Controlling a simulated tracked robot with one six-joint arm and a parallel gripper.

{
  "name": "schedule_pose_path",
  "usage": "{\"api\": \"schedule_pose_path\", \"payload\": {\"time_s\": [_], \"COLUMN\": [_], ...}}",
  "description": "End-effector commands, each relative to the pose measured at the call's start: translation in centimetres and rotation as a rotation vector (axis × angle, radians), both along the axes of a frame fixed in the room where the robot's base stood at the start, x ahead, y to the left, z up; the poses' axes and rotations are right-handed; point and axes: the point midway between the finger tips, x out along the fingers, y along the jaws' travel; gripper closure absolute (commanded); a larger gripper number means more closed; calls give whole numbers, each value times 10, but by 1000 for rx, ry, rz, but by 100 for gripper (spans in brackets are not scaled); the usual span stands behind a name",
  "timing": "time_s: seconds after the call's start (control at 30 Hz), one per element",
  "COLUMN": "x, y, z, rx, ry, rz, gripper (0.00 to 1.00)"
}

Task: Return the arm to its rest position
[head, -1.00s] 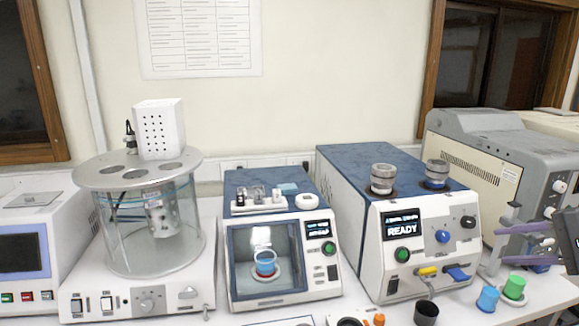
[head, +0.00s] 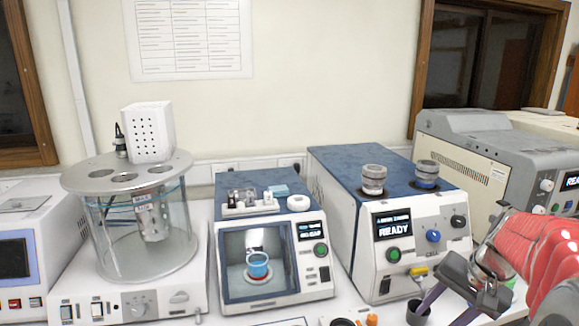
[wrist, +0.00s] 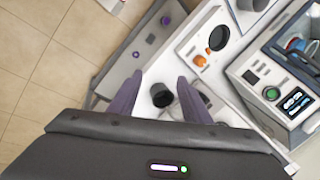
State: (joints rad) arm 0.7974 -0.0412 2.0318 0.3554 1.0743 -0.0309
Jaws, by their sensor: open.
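My gripper (head: 445,308) is at the lower right of the head view, in front of the right-hand READY tester, with its purple fingers slanting down to the left. My red arm (head: 530,255) reaches in from the right edge. In the wrist view the gripper (wrist: 158,80) shows its two fingers spread apart with nothing held between them. A black cup (wrist: 161,95) shows between the fingers there and seems to stand below them on the bench.
The READY tester (head: 385,285) stands left of my gripper. A tester with a blue cup (head: 257,265) in its chamber stands further left, beside a glass bath (head: 110,225). A grey machine (head: 490,150) stands behind my arm. Tiled floor (wrist: 40,60) shows past the bench.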

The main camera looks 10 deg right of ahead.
Motion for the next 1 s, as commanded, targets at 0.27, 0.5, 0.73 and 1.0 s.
{"api": "schedule_pose_path", "payload": {"time_s": [0.27, 0.5, 0.73, 1.0], "x": [-19, -38, -58, -77], "y": [70, 122, 168, 224], "z": [1, 2, 3, 15], "rx": [-169, -299, -404, -471], "ry": [15, -9, -61, -171], "rz": [198, 373, 545, 731], "gripper": [56, 56, 56, 56]}}
